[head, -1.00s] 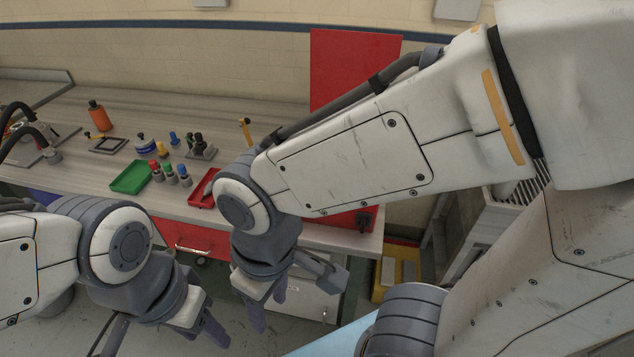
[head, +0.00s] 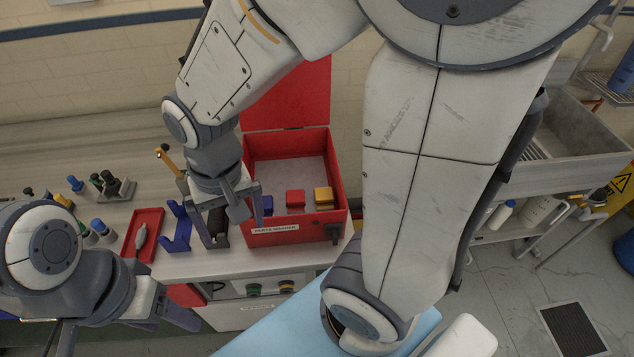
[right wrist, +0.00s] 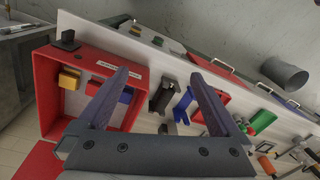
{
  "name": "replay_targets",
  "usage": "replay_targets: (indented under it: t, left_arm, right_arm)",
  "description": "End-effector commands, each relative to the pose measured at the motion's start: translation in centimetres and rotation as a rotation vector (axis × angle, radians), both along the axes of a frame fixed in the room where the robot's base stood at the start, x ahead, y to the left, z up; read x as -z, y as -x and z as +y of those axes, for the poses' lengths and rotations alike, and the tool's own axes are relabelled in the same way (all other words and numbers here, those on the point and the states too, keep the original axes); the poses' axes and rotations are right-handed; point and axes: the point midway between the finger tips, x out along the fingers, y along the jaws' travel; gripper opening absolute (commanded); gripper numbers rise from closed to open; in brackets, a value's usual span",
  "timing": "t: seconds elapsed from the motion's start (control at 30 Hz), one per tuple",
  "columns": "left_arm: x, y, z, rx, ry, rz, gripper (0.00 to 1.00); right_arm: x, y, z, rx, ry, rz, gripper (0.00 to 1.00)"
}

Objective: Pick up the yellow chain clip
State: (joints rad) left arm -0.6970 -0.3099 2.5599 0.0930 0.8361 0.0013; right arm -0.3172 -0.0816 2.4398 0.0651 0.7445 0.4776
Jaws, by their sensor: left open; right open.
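The yellow chain clip (head: 323,196) lies in the open red box (head: 340,180), at its right side. A red clip (head: 295,199) lies left of it, and a blue one (head: 266,205) is further left near the box's front wall. My right gripper (head: 236,222) is open and empty, over the box's left front edge and apart from the yellow clip. In the right wrist view, the yellow clip (right wrist: 70,78) is left of the open fingers (right wrist: 160,78). My left gripper (head: 172,312) is open, low before the bench; its fingertips are partly hidden.
A blue stand (head: 178,228) and a dark stand (head: 216,226) are beside the box, close to my right gripper. A red tray (head: 152,215) lies further left. The red lid (head: 300,95) stands upright behind the box.

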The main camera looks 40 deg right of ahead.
Motion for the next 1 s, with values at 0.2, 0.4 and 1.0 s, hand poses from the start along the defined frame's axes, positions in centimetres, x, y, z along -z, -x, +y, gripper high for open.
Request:
replay_targets:
  t: [0.2, 0.4, 1.0]
  left_arm:
    - [-1.0, 0.0, 0.0, -0.001, 0.0, 0.0, 0.64]
    - [-1.5, 0.0, 0.0, -0.001, 0.0, 0.0, 0.64]
    - [-2.5, 0.0, 0.0, -0.001, 0.0, 0.0, 0.64]
  right_arm:
    - [3.4, -7.1, -12.2, 0.976, 0.016, 0.045, 1.0]
    - [6.7, -7.8, -22.2, 1.626, 0.016, 0.064, 1.0]
    - [13.5, -6.9, -26.8, 1.925, 0.014, 0.07, 1.0]
